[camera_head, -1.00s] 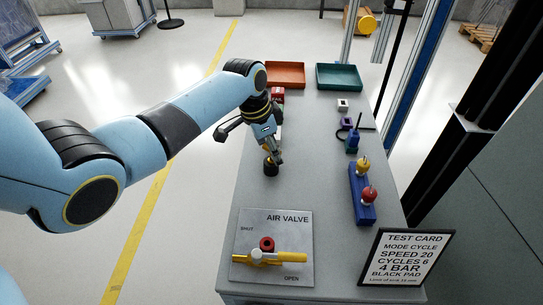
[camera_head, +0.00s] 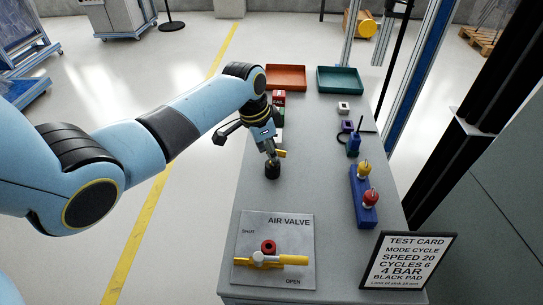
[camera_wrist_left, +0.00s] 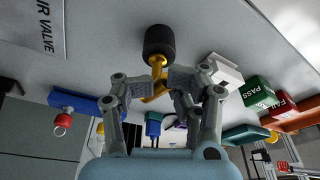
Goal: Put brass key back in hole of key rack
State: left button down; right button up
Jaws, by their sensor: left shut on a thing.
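My left gripper (camera_head: 270,151) is shut on a brass-coloured, bar-like key (camera_wrist_left: 154,92). Its yellow end (camera_head: 281,153) sticks out beside the fingers in the head view. A black cylinder (camera_head: 271,171) is right at the fingertips, over the left side of the table; it also shows in the wrist view (camera_wrist_left: 159,41). I cannot tell whether it stands on the table or is joined to the key. A blue block (camera_head: 368,219) on the right bears a yellow knob (camera_head: 363,168) and a red knob (camera_head: 370,196). No clearly recognisable key rack or empty hole shows. My right gripper is out of view.
The air valve panel (camera_head: 249,276) with its yellow lever and the test card (camera_head: 409,262) are at the front. A small blue holder (camera_head: 353,145) and a white block (camera_head: 343,106) stand behind. Orange (camera_head: 286,76) and green (camera_head: 339,79) trays are at the back. The table's middle is clear.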

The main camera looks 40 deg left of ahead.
aim_at(276, 149)
pick_arm(q)
jog(key=shift+w+d+r, duration=0.2)
jog(key=shift+d, duration=0.1)
jog(key=shift+w+r+p, duration=0.25)
jog(key=shift+r+p, duration=0.2)
jog(key=shift+p, duration=0.1)
jog(key=shift+s+d+r+p, duration=0.15)
jog(key=shift+r+p, duration=0.55)
jog(key=shift+p, duration=0.15)
jog(key=shift+r+p, duration=0.45)
jog(key=shift+s+a+r+p, duration=0.1)
jog(key=shift+a+r+p, duration=0.1)
jog(key=shift+r+p, duration=0.3)
jog(key=shift+f, duration=0.1)
notch_tip(276, 149, up, 4)
jog(key=p, duration=0.4)
